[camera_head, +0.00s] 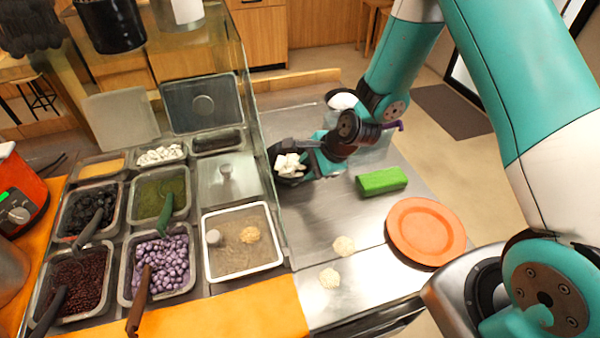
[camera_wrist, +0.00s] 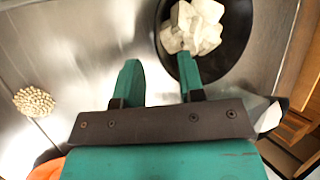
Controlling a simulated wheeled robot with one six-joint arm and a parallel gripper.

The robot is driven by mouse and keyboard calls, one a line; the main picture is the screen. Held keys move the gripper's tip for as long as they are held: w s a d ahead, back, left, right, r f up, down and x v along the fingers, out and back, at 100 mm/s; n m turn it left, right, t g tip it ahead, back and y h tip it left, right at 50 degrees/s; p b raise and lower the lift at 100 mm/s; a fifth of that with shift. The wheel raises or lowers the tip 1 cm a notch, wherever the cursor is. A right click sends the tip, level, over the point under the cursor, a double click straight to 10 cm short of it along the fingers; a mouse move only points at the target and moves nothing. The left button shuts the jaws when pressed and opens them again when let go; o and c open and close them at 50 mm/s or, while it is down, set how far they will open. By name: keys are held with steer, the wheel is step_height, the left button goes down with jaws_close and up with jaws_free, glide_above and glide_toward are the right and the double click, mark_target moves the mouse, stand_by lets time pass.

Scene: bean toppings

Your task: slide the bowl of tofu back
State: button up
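The dark bowl (camera_head: 289,181) holds white tofu cubes (camera_head: 290,162) and stands on the steel counter beside the glass partition. In the wrist view the black bowl (camera_wrist: 238,52) is at the upper right, with the tofu (camera_wrist: 190,28) piled in it. My gripper (camera_head: 305,160) is at the bowl's right side in the head view. In the wrist view my gripper (camera_wrist: 158,60) has its two fingers apart. The right finger overlaps the bowl and the left one is outside it, with the near rim between them. I cannot tell whether either finger touches the bowl.
Topping trays fill the left, past the glass partition (camera_head: 255,110).

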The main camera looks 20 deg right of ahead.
mark_target(300, 176)
steer(key=shift+p+x, duration=0.4)
steer(key=shift+x, duration=2.35)
steer(key=shift+c, duration=0.2)
jaws_close()
